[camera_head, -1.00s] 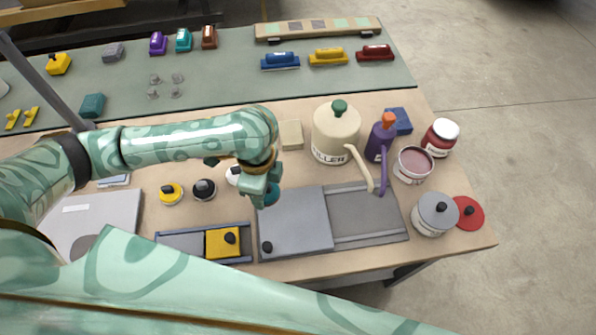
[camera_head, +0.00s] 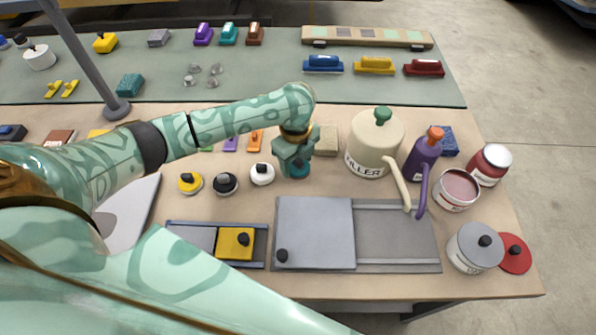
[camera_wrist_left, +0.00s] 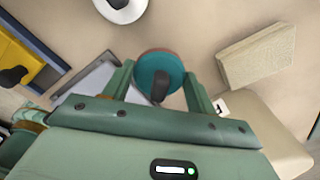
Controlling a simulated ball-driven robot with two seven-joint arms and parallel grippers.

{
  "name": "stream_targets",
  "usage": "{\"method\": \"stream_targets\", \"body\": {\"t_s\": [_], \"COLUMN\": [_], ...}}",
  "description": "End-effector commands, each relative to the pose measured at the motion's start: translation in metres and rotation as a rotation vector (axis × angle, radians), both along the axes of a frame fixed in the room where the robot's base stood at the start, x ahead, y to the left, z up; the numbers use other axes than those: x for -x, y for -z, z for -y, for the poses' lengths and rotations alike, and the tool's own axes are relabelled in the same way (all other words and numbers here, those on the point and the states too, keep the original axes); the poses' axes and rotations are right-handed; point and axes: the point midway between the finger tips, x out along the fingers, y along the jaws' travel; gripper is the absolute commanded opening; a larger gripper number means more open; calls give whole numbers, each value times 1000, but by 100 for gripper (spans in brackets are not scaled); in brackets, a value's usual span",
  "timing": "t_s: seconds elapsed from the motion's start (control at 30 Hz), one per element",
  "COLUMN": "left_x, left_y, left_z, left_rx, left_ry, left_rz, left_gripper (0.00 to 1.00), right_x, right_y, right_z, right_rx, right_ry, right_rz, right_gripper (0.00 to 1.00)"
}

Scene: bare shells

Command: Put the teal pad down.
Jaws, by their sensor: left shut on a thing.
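The teal pad (camera_head: 300,170) is a round disc with a dark knob. My left gripper (camera_head: 294,158) is shut on it, with the arm reaching in from the left. In the left wrist view the teal pad (camera_wrist_left: 160,72) sits between the two fingers of the gripper (camera_wrist_left: 158,88), above the wooden bench top. I cannot tell whether its underside touches the bench. It is at the right end of a row with a yellow pad (camera_head: 190,182), a black pad (camera_head: 225,183) and a white pad (camera_head: 262,173). My right gripper is not in view.
A grey sliding plate (camera_head: 315,235) lies in front of the teal pad. A beige block (camera_head: 327,140) and the cream filler can (camera_head: 374,145) stand behind and to the right. A purple bottle (camera_head: 422,160) and open tin (camera_head: 456,190) stand farther right. Bare bench lies right of the pad.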

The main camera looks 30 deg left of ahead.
Motion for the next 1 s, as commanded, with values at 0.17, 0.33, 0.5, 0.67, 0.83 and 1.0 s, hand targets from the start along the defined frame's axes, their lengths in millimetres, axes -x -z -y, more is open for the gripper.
{"method": "stream_targets", "body": {"t_s": [0.17, 0.33, 0.5, 0.67, 0.83, 1.0], "left_x": [-9, -8, -8, -8, -8, -8], "left_y": [14, 40, 38, 40, 41, 41], "left_z": [-3, -3, -3, -3, -3, -3], "left_rx": [0, 0, 0, 0, 0, -1], "left_ry": [-3, -2, -1, -2, -2, -2], "left_rz": [0, 0, 2, 2, 2, 3], "left_gripper": [39, 39, 39, 39, 79, 79], "right_x": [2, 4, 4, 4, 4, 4], "right_y": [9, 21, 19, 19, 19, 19], "right_z": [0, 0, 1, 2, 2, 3], "right_rx": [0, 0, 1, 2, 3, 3], "right_ry": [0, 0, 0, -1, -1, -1], "right_rz": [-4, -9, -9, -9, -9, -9], "right_gripper": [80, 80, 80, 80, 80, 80]}}
